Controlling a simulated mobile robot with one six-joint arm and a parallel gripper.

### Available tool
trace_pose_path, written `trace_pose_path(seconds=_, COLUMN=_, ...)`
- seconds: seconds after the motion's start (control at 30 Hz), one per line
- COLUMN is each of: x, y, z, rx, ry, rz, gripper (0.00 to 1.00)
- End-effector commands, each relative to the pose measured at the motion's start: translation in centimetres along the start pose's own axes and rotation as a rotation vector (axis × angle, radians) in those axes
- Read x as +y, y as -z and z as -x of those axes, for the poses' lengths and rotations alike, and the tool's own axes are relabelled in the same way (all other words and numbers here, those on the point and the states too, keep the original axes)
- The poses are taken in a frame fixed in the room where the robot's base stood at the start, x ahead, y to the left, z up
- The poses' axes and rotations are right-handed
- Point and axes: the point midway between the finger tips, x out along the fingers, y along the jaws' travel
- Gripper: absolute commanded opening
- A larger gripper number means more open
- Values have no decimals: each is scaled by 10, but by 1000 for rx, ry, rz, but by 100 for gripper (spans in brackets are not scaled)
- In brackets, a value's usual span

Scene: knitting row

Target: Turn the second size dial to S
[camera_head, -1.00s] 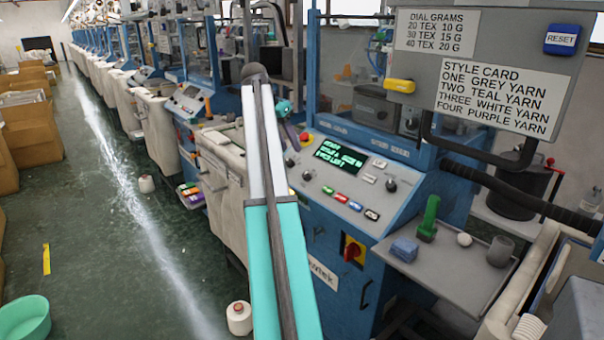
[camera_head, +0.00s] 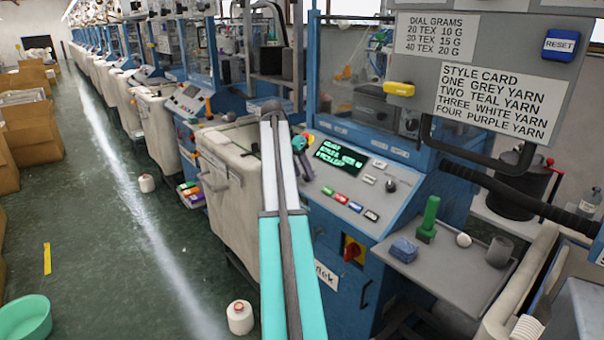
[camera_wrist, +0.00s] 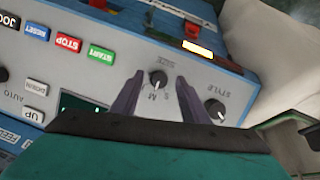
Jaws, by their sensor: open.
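The size dial (camera_wrist: 157,80) is a small dark round knob on the grey control panel in the wrist view. The word SIZE stands beside it and an M and an S are printed near it. I cannot tell surely which letter its light mark points at. My gripper (camera_wrist: 160,76) is open, its two purple fingers on either side of the dial with gaps between; contact is not visible. In the head view my gripper (camera_head: 304,160) is over the left end of the panel and hides the dial there.
The style dial (camera_wrist: 215,110) is close outside one finger. The START (camera_wrist: 101,55), STOP (camera_wrist: 68,43) and RESET (camera_wrist: 36,32) buttons lie on the other side. A green display (camera_head: 341,158) sits beside my gripper. A grey side tray (camera_head: 455,265) holds small items.

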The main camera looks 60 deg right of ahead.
Motion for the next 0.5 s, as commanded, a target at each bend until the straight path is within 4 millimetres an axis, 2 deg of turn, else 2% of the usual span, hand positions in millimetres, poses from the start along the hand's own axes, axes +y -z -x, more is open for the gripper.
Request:
trace_pose_path(seconds=0.13, x=0, y=0, z=-7, rx=-1, ry=-1, rz=0, gripper=41)
trace_pose_path(seconds=0.43, x=0, y=0, z=-8, rx=-1, ry=0, rz=0, gripper=41)
trace_pose_path(seconds=0.5, x=0, y=0, z=-8, rx=0, ry=0, rz=0, gripper=29)
